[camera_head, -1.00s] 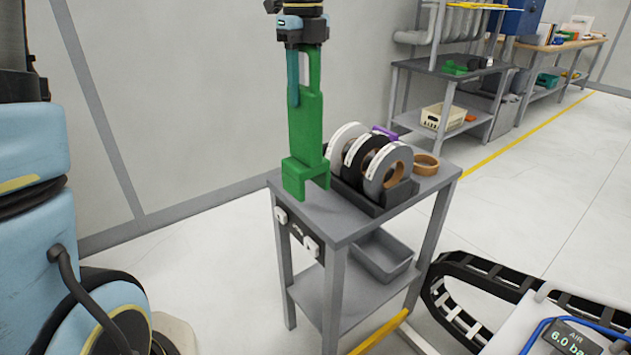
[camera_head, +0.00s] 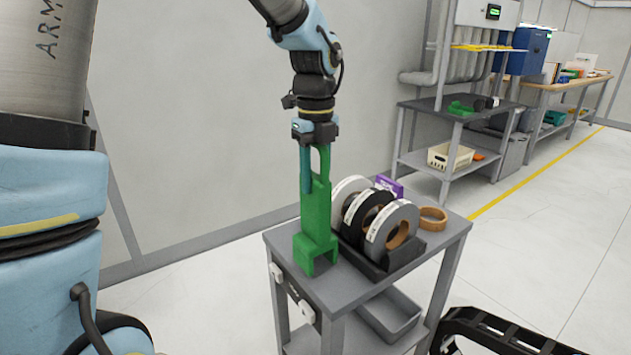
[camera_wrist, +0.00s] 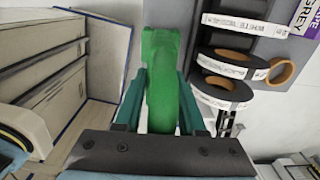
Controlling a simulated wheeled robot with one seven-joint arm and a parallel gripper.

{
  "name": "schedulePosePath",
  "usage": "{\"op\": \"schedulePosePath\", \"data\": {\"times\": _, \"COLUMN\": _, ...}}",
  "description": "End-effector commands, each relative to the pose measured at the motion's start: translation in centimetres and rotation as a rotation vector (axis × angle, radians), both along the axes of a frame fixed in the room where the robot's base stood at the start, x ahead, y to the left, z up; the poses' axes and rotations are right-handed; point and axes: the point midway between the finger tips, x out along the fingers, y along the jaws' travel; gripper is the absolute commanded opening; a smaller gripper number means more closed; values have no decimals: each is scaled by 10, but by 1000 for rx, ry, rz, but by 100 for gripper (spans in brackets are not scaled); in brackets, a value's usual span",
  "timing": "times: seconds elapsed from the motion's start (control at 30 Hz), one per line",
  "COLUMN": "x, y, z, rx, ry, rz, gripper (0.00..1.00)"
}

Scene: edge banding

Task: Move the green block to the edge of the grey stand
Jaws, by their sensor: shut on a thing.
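The green block (camera_head: 316,215) is a tall upright piece with a slot at its top and a notched, two-legged foot. My gripper (camera_head: 308,176) is shut on its upper part from above, with teal fingers on either side. The wrist view shows the block (camera_wrist: 163,85) between the two fingers of my gripper (camera_wrist: 161,76). The grey stand (camera_head: 338,288) is a small table. The block's foot is at the left part of its top, close to the front left edge. I cannot tell whether the foot touches the top.
White, black and grey tape rolls (camera_head: 392,228) stand in a dark rack close right of the block. A brown roll (camera_head: 433,218) and a purple box (camera_head: 388,184) are beyond. A grey bin (camera_head: 388,318) is on the lower shelf. A wall is behind.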

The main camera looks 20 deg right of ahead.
Motion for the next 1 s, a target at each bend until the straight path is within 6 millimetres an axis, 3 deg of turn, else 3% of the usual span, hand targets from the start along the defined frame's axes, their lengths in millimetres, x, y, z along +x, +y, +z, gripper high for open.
{"op": "schedulePosePath", "data": {"times": 0.1, "x": 0, "y": 0, "z": -10, "rx": 0, "ry": -1, "rz": -1, "gripper": 0}}
{"op": "schedulePosePath", "data": {"times": 0.47, "x": 0, "y": 0, "z": -14, "rx": -1, "ry": -1, "rz": 0, "gripper": 0}}
{"op": "schedulePosePath", "data": {"times": 0.5, "x": 0, "y": 0, "z": -15, "rx": -1, "ry": 0, "rz": 0, "gripper": 40}}
{"op": "schedulePosePath", "data": {"times": 0.77, "x": 0, "y": 0, "z": -14, "rx": -1, "ry": -1, "rz": 0, "gripper": 69}}
{"op": "schedulePosePath", "data": {"times": 1.0, "x": 0, "y": 0, "z": -14, "rx": -1, "ry": -1, "rz": 0, "gripper": 69}}
